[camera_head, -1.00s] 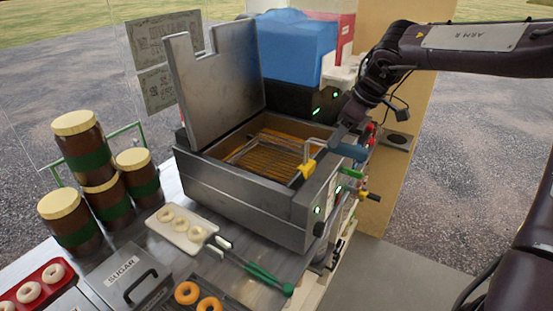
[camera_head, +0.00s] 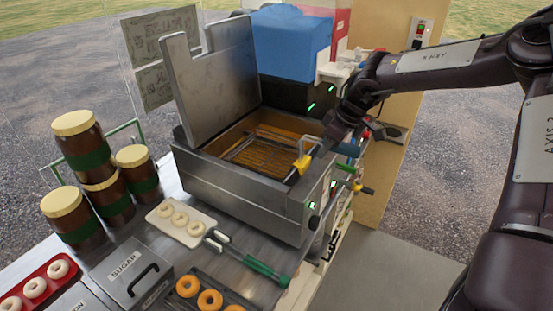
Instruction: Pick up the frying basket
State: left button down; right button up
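The frying basket (camera_head: 262,152) is a wire basket sitting low in the open vat of the steel fryer (camera_head: 240,195). A bent metal bracket and a yellow part (camera_head: 302,164) stand at the vat's right edge. A blue grip (camera_head: 350,148) shows just beyond that edge, partly covered by my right gripper (camera_head: 332,138). My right gripper comes down from the upper right over the grip. Its fingers are dark and partly hidden, so I cannot tell whether they are closed on the grip. My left gripper is out of view.
The fryer's raised lid (camera_head: 210,85) stands behind the vat. A blue bin (camera_head: 292,42) is at the back.

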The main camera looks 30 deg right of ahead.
grip_shut()
jog(key=shift+r, duration=0.1)
